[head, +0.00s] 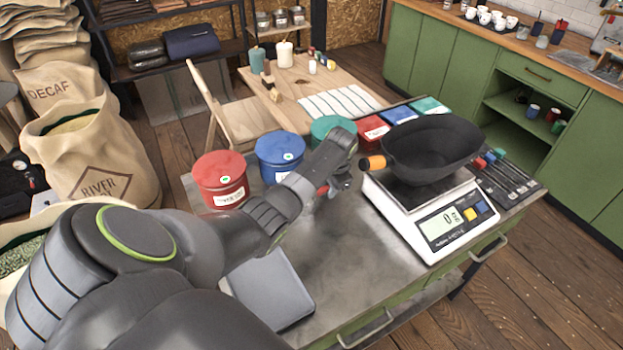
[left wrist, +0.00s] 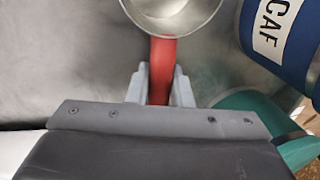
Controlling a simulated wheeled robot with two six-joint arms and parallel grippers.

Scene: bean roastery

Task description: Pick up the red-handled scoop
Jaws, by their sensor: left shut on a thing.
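The red-handled scoop shows in the left wrist view as a red handle (left wrist: 162,65) with a round metal bowl (left wrist: 172,14), cut off by the top edge. My left gripper (left wrist: 160,88) has its two fingers on either side of the handle and is shut on it. In the head view my left gripper (head: 338,182) is over the metal table, between the canisters and the scale. Only a small red bit of the scoop's handle (head: 322,190) shows clearly there. I cannot tell whether the scoop touches the table. My right gripper is not in view.
Red (head: 220,178), blue (head: 279,155) and green (head: 333,129) canisters stand behind the gripper. To its right, a white scale (head: 410,215) reading 0 carries a black pan (head: 430,150) with an orange handle. A grey flat object (head: 270,288) lies near the table's front. The table's middle is clear.

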